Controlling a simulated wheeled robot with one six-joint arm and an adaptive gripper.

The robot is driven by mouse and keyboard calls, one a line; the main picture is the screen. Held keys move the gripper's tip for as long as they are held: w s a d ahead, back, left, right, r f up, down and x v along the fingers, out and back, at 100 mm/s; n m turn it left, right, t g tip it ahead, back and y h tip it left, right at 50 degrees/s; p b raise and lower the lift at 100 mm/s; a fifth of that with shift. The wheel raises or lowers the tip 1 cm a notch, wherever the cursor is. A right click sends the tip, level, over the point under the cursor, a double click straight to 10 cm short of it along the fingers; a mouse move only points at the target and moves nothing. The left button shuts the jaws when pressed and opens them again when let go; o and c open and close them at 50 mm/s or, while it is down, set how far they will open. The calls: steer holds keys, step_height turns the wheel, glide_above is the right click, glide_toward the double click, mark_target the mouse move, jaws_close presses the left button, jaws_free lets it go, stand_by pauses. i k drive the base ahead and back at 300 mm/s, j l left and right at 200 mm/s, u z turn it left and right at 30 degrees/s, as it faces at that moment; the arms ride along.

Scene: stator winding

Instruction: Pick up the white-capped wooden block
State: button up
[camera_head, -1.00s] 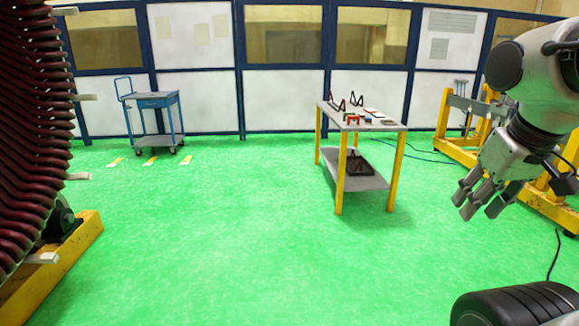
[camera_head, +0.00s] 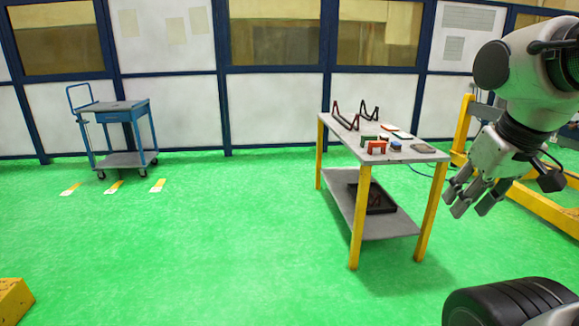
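The work table (camera_head: 340,175) with a grey top and yellow legs stands right of centre. Several small items lie on its top: a green piece (camera_head: 368,140), an orange-red piece (camera_head: 376,147), a small blue piece (camera_head: 395,145) and flat pale pieces (camera_head: 402,135). At this size I cannot tell which, if any, is the white-capped wooden block. My gripper (camera_head: 467,205) hangs at the right with its fingers spread and nothing between them. In the picture it is right of the table, apart from the items.
Dark V-shaped stands (camera_head: 345,118) are on the table's far part. A dark tray (camera_head: 375,200) sits on its lower shelf. A blue trolley (camera_head: 120,135) stands back left, and a yellow frame (camera_head: 530,205) at right. Green floor before the table is clear.

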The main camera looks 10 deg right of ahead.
mark_target(382, 136)
steer(key=i+j+z, duration=0.2)
steer(key=i+z, duration=0.15)
steer(key=i, duration=0.25)
steer(key=i+j+z, duration=0.3)
steer(key=i, duration=0.3)
steer(key=i+j+z, duration=0.35)
steer(key=i+j, duration=0.15)
steer(key=i+j+z, duration=0.15)
steer(key=z, duration=0.65)
steer(key=i+j+z, duration=0.25)
steer(key=j, duration=0.15)
steer(key=j+z, duration=0.55)
steer(key=j, duration=0.25)
steer(key=j+z, duration=0.4)
steer(key=j, duration=3.7)
